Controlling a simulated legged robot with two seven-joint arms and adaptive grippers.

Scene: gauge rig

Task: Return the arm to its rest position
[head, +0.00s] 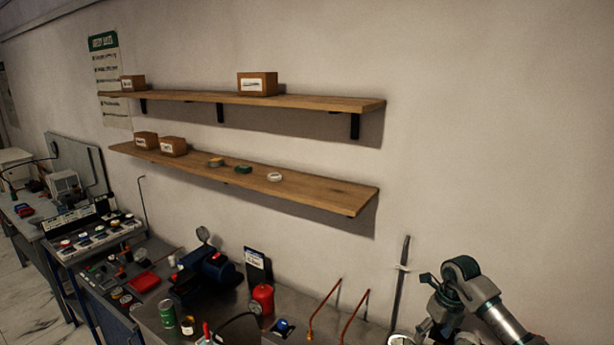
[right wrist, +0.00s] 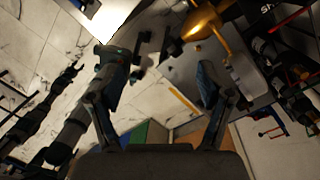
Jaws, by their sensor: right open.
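My right arm (head: 470,290) comes in at the lower right of the head view, bent, with a teal-ringed joint at its top. It stands in front of the wall beside the right end of the bench. In the right wrist view my right gripper (right wrist: 163,72) has its two fingers wide apart, with nothing between them. The right wrist view looks over a tilted scene with pale floor and dark equipment. My left gripper does not show in the head view.
Two wooden shelves (head: 330,198) with small boxes hang above. The wall to the right is bare.

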